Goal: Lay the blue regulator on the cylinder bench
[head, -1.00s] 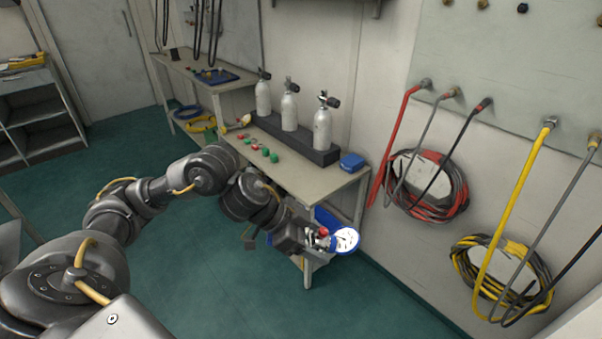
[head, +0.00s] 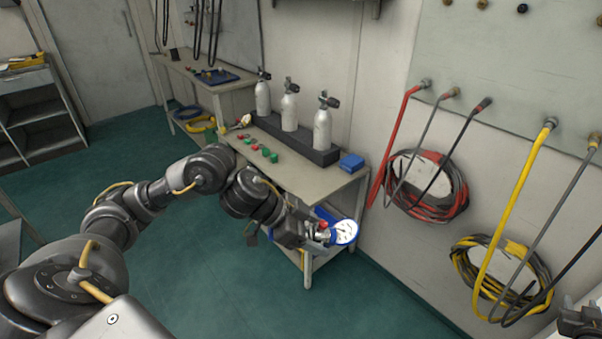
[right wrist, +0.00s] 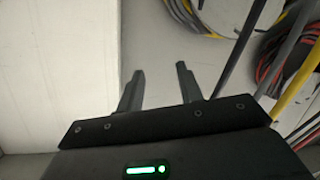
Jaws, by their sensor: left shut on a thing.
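The blue regulator (head: 346,232), with a round white gauge face and blue rim, is held in my left gripper (head: 322,235). My left gripper is shut on it, and the jaws are small and partly hidden in the head view. The regulator shows in front of the near right end of the cylinder bench (head: 318,184), lower in the picture than the bench top. My right gripper (right wrist: 160,88) is open and empty in the right wrist view, facing a pale wall. A part of my right arm shows at the lower right corner of the head view.
Grey cylinders (head: 321,130) stand in a dark rack along the bench's back. The front right top is clear. Coiled hoses (head: 430,190) hang on the right wall.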

